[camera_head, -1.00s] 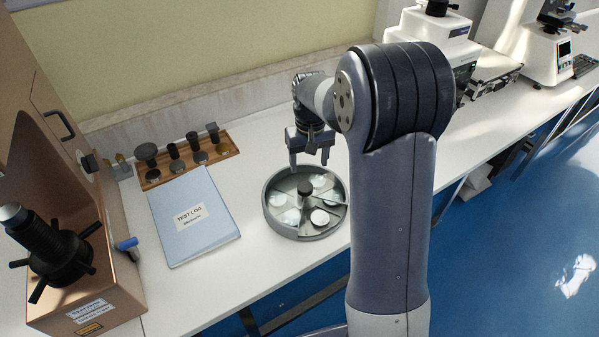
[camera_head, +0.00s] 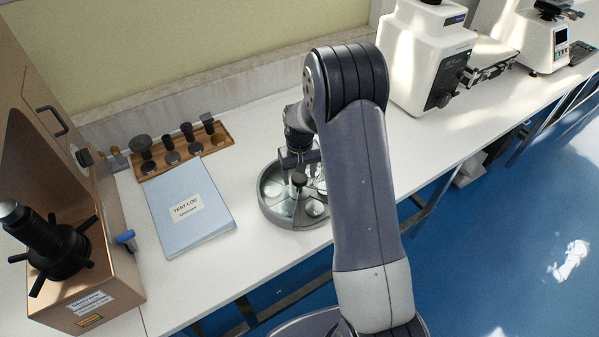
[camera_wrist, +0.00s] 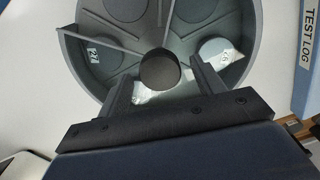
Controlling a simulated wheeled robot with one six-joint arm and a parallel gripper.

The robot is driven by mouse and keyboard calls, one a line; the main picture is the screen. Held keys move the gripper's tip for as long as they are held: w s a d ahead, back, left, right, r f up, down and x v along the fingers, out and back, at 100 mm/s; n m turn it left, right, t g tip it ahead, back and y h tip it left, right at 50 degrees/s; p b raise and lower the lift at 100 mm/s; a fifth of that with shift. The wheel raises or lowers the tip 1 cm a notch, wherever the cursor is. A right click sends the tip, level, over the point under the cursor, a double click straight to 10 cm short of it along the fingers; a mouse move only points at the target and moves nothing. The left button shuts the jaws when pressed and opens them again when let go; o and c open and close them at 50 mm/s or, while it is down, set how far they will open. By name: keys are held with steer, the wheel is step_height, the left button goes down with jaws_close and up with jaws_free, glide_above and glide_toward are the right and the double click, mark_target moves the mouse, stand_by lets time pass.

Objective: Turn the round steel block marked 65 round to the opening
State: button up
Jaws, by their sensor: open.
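A round grey tray (camera_head: 272,217) with dividers stands on the bench. It also shows in the wrist view (camera_wrist: 256,35). Round steel blocks lie in its compartments, one (camera_wrist: 98,53) at the left with a mark like 27 and one (camera_wrist: 222,50) at the right with a mark too small to read. I cannot tell which block is marked 65. A dark round knob (camera_wrist: 160,69) stands at the tray's centre. My gripper (camera_wrist: 158,76) is open, with a finger on either side of the knob; contact is unclear. The opening cannot be told for sure.
A blue test log (camera_head: 190,225) lies left of the tray. A wooden rack (camera_head: 182,152) with dark fittings stands behind the log. A brown tester (camera_head: 100,270) is at the far left, and a white tester (camera_head: 425,60) stands at the back right.

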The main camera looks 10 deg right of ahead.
mark_target(299, 177)
steer(key=shift+f, duration=0.15)
steer(key=shift+c, duration=0.3)
steer(key=c, duration=1.3)
steer(key=shift+b, duration=0.6)
steer(key=shift+m, duration=0.3)
steer(key=o, duration=1.4)
steer(key=shift+c, duration=0.2)
step_height(299, 177, up, 11)
steer(key=b, duration=0.1)
